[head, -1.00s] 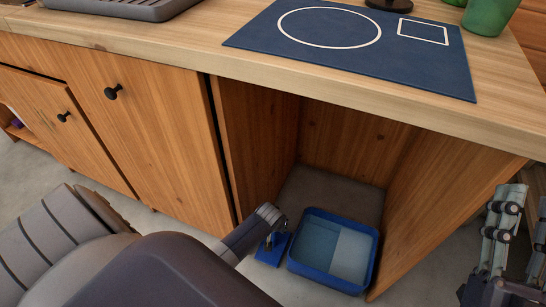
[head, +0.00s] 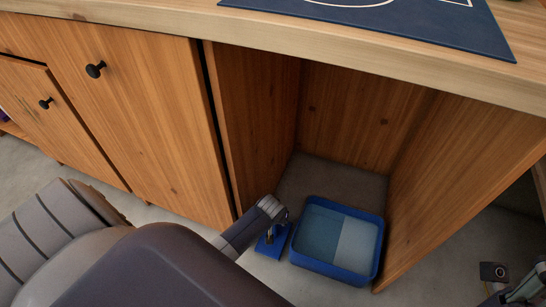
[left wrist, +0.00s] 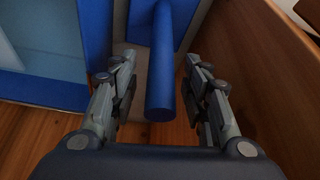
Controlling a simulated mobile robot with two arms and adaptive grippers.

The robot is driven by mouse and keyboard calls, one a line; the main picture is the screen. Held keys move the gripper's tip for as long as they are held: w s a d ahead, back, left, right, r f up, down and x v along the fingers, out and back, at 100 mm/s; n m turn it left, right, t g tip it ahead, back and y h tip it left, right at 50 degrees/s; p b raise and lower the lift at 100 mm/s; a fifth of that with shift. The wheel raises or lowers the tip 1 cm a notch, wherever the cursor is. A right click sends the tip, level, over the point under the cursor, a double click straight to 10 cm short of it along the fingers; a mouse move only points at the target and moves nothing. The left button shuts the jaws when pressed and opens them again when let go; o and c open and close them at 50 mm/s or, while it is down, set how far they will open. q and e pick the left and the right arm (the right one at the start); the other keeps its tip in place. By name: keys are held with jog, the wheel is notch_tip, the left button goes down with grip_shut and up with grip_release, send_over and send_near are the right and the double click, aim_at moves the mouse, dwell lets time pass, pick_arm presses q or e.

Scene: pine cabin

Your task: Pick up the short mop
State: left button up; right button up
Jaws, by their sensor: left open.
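The short mop shows in the left wrist view as a blue handle (left wrist: 161,75) with a flat blue head (left wrist: 155,15) beyond it. In the head view its blue head (head: 268,246) is on the floor at the mouth of the open bay under the counter, partly hidden by my left gripper (head: 277,217). In the left wrist view my left gripper (left wrist: 160,68) is open, with one finger on each side of the handle and gaps visible. My right gripper (head: 510,288) is cut off at the lower right corner, and its jaws are unclear.
A blue tray (head: 335,273) with two pale blue sections sits just right of the mop. It also shows at the left wrist view's left (left wrist: 45,88). Wooden panels (head: 243,120) wall the bay. The counter edge (head: 330,52) overhangs above.

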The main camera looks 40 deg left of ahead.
pick_arm(q)
jog(key=shift+w+f, duration=0.15)
jog(key=shift+f, duration=0.05)
grip_shut()
dwell(0.3)
